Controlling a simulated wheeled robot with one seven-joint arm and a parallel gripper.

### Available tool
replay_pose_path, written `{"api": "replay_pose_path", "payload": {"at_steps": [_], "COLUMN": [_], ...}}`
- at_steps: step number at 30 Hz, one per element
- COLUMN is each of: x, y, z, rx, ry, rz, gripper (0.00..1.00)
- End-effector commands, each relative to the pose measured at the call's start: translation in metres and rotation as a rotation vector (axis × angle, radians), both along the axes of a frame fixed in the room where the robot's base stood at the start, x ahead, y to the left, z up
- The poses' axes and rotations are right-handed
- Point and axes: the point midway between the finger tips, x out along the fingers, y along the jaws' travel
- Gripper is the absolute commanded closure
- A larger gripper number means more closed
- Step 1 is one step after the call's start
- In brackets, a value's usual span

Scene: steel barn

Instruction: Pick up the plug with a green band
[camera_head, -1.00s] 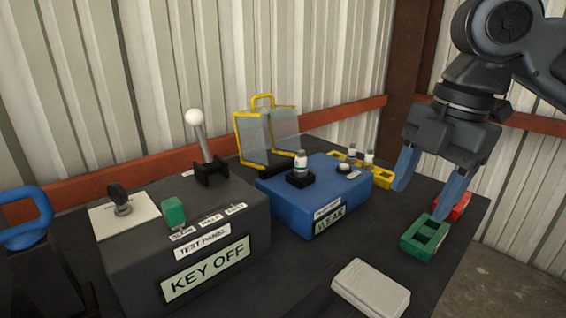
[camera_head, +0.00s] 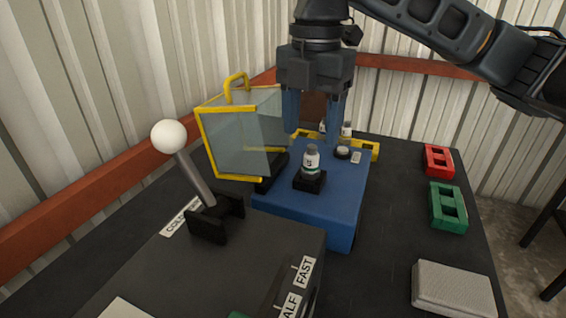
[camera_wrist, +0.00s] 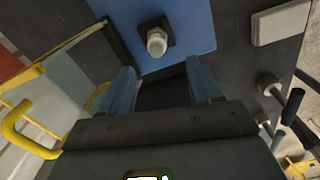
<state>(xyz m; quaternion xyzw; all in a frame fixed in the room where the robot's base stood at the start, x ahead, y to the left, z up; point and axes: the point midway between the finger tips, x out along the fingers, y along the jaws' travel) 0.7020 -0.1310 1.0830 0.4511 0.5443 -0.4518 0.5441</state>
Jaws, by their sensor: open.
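A plug with a grey cap, a white label and a thin green band (camera_head: 311,163) stands upright in a black socket (camera_head: 310,183) on the blue box (camera_head: 337,210). It also shows near the top of the wrist view (camera_wrist: 157,42), seen from above, on the blue surface. My gripper (camera_head: 312,135) is open and empty, pointing down just above and behind the plug in the head view. In the wrist view the plug lies beyond the fingertips (camera_wrist: 160,76), roughly between their lines. Two more white-labelled plugs (camera_head: 347,132) stand behind, partly hidden by my fingers.
A clear guard with a yellow frame (camera_head: 203,145) stands open close left of my gripper. A yellow holder (camera_head: 368,152) is behind the box. A white-knobbed lever (camera_head: 190,170) rises in front left. Green (camera_head: 448,208) and red (camera_head: 438,160) holders and a grey pad (camera_head: 452,288) lie right.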

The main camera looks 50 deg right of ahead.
Motion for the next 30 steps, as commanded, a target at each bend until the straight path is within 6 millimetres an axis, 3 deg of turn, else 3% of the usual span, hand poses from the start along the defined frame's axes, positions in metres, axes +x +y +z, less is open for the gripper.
{"api": "replay_pose_path", "payload": {"at_steps": [11, 19, 30], "x": [0.001, 0.004, 0.004], "y": [-0.004, -0.011, -0.011], "z": [-0.034, -0.070, -0.078], "rx": [0.000, 0.001, 0.000], "ry": [0.001, 0.000, 0.000], "rz": [-0.001, -0.001, 0.000], "gripper": [0.37, 0.37, 0.40]}}
